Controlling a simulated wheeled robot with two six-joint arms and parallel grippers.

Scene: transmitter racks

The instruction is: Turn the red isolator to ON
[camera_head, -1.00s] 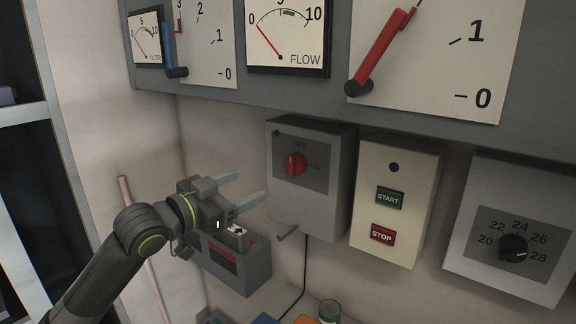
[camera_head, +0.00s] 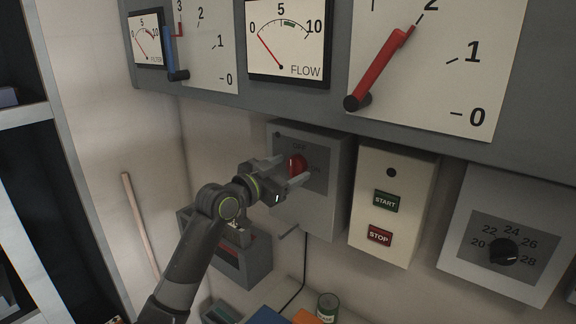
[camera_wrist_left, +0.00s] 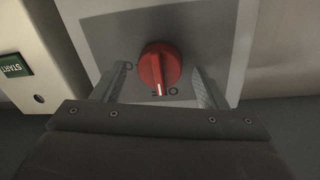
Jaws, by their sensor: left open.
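The red isolator (camera_head: 297,164) is a round red knob on a grey plate on the front of a grey wall box (camera_head: 318,207). In the left wrist view the red knob (camera_wrist_left: 158,66) shows a white line that points at the OFF mark; that view is upside down. My left gripper (camera_head: 289,171) is open in front of the box. In the left wrist view its fingers (camera_wrist_left: 160,82) stand one on each side of the knob, with gaps to it. In the head view the gripper partly hides the plate and the ON mark. My right gripper is not seen.
A box with START (camera_head: 385,201) and STOP (camera_head: 380,236) buttons hangs to the right, then a dial box (camera_head: 503,251). A panel with gauges and a red lever (camera_head: 381,68) is above.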

